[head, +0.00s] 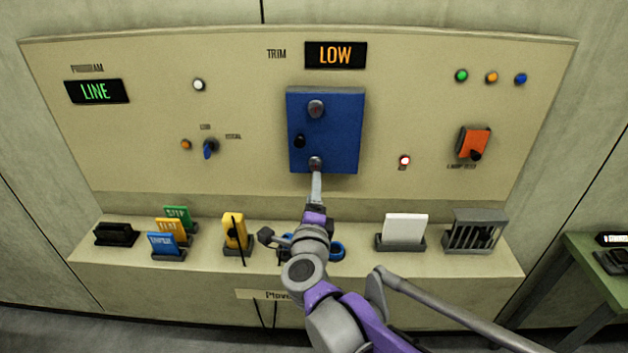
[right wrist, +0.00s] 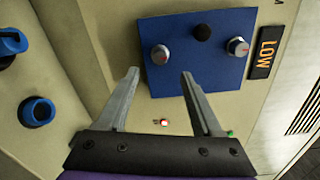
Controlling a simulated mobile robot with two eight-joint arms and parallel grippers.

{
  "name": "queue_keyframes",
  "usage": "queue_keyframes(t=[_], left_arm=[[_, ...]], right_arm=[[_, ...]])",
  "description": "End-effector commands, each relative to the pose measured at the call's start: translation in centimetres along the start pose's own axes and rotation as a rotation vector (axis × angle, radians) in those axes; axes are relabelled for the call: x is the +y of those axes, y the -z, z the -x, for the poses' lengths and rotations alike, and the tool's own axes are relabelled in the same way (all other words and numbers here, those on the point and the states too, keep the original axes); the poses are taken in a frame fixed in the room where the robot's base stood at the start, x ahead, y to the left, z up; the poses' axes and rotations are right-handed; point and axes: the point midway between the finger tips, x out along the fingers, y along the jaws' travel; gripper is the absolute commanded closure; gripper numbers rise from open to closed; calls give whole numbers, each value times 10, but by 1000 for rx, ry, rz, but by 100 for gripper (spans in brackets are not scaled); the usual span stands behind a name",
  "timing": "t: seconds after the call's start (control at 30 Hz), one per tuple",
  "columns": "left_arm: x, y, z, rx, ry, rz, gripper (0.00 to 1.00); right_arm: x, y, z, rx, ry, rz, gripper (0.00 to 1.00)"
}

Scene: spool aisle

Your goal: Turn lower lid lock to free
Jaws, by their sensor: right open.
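A blue lid (head: 345,130) is on the upright panel, with a round grey upper lock (head: 316,108), a black knob (head: 299,141) and a round grey lower lock (head: 315,161). In the right wrist view the lid (right wrist: 215,75) appears turned sideways, with the lower lock (right wrist: 160,54) at left and the upper lock (right wrist: 238,46) at right. My right gripper (head: 315,172) is at the lid's bottom edge. In the wrist view its fingers (right wrist: 160,73) are apart and empty, with the lower lock between and just beyond the tips. Contact is unclear. My left gripper is out of view.
An amber LOW display (head: 335,55) is above the lid. A lit red-rimmed button (head: 405,160) and an orange switch (head: 473,142) are to its right. The ledge below holds coloured cards (head: 170,230), a yellow device (head: 235,232), a white card (head: 405,228) and a slotted grey box (head: 476,232).

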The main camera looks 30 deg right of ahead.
Motion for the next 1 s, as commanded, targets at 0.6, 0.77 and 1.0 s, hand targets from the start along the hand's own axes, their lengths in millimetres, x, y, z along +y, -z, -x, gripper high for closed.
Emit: queue_keyframes(t=[0.6, 0.77, 1.0], left_arm=[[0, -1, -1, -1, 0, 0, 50], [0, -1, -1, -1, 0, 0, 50], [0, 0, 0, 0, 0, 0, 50]], right_arm=[[0, 0, 30, 0, 1, 0, 33], [0, 0, 30, 0, 0, 0, 33], [2, -32, 44, -197, -1, 192, 33]])
